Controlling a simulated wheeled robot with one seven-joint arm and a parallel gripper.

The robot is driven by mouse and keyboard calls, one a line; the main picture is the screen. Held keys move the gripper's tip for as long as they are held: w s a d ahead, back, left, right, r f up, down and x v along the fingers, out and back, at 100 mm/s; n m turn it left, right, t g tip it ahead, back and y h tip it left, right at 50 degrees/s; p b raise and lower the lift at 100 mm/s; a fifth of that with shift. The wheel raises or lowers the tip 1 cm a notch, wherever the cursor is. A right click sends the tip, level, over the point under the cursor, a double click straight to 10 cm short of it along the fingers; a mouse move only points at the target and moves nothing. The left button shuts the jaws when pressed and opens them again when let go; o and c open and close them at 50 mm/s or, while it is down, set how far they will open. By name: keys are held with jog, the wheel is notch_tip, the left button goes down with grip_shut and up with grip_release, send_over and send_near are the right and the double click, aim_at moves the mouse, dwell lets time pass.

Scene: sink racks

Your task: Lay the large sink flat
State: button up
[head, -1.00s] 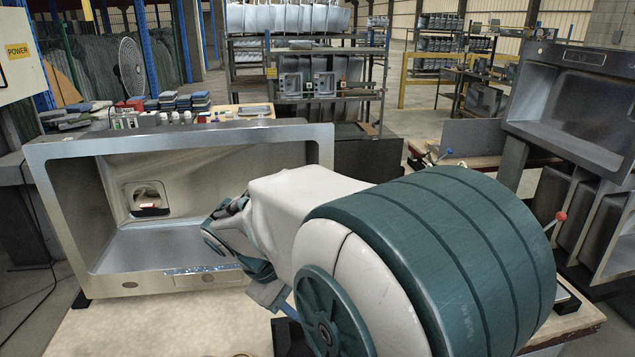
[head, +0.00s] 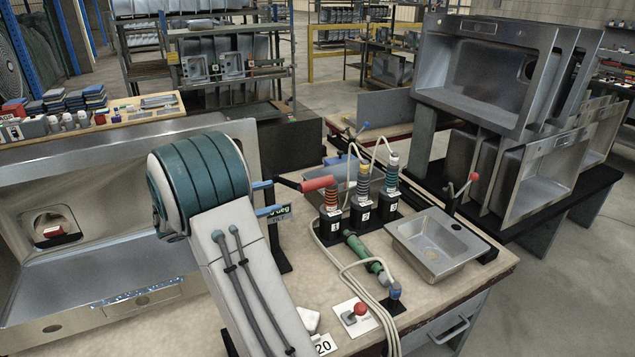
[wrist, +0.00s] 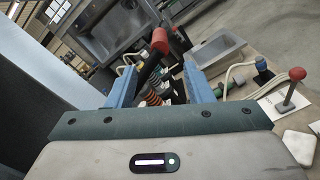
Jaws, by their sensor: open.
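The large sink (head: 80,275) is a big grey metal basin at the left of the head view. It stands on its long edge on the table, its opening facing me. My gripper (head: 272,198) is at the sink's right end, with two blue fingers apart and nothing held. A red-gripped black lever (head: 318,183) is close to the fingertips. In the wrist view the lever (wrist: 160,40) shows between the open fingers (wrist: 160,75); I cannot tell whether they touch it. My arm hides part of the sink's right side.
A small sink (head: 435,245) lies on the right of the table. Several numbered black tool holders (head: 333,228), pale hoses and a red knob (head: 361,309) crowd the middle. A rack of standing sinks (head: 480,70) is behind right. Shelves (head: 225,60) stand at the back.

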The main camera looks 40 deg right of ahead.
aim_at(304, 188)
jog(key=p+x, duration=0.2)
jog(key=x, duration=1)
jog(key=shift+s+d+p, duration=0.1)
jog(key=shift+d+p, duration=0.05)
jog(key=shift+p, duration=0.15)
grip_shut()
jog(key=shift+s+d, duration=0.1)
jog(key=shift+d, duration=0.05)
